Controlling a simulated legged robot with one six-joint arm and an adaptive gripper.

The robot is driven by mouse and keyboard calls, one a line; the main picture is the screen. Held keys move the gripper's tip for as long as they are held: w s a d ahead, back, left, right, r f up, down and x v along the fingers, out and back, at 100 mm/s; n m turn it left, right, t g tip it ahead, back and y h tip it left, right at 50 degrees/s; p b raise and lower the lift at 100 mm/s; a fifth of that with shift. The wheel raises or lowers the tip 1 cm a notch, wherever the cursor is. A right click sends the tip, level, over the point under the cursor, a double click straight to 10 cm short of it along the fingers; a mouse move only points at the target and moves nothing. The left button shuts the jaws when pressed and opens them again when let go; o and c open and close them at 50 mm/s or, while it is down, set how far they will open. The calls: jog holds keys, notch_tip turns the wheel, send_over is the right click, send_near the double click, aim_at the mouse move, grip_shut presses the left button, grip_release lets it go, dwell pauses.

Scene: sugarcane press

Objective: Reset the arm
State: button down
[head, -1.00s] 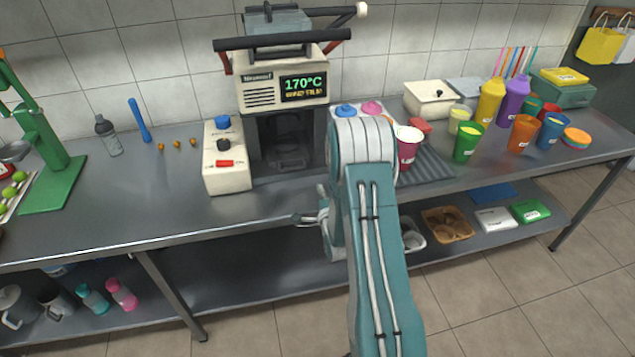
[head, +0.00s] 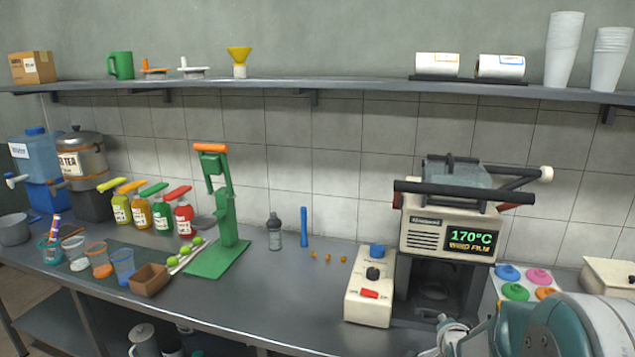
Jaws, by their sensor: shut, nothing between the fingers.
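My arm (head: 570,325) shows in the head view at the bottom right, its teal and white links close to the camera and partly cut off by the frame. My gripper (head: 440,330) is at the bottom edge, in front of the base of the sealing machine (head: 440,235). It looks shut and empty, with part of it outside the picture. The machine's display reads 170°C.
The steel counter (head: 250,305) holds a green press (head: 222,215), a grey bottle (head: 274,232), a blue stick (head: 304,228), several syrup bottles and cups to the left. Colored lids (head: 515,285) lie right of the machine. A wall shelf (head: 350,90) runs above.

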jog(key=s+a+r+n+g+y, duration=0.1)
jog(key=s+a+r+n+g, duration=0.1)
jog(key=s+a+r+n, duration=0.35)
jog(key=s+a+r+n+g+y, duration=0.1)
jog(key=s+a+r+n+g, duration=0.15)
jog(key=s, duration=0.55)
jog(key=s+a+r+n+g, duration=0.1)
jog(key=s+a+n, duration=0.1)
jog(key=s, duration=0.6)
jog(key=s+a+r+n+g, duration=0.1)
jog(key=s+a+n+g, duration=0.1)
jog(key=s, duration=0.6)
jog(key=shift+a+r+n+y, duration=0.4)
jog(key=shift+a+n, duration=0.05)
jog(key=shift+n, duration=0.05)
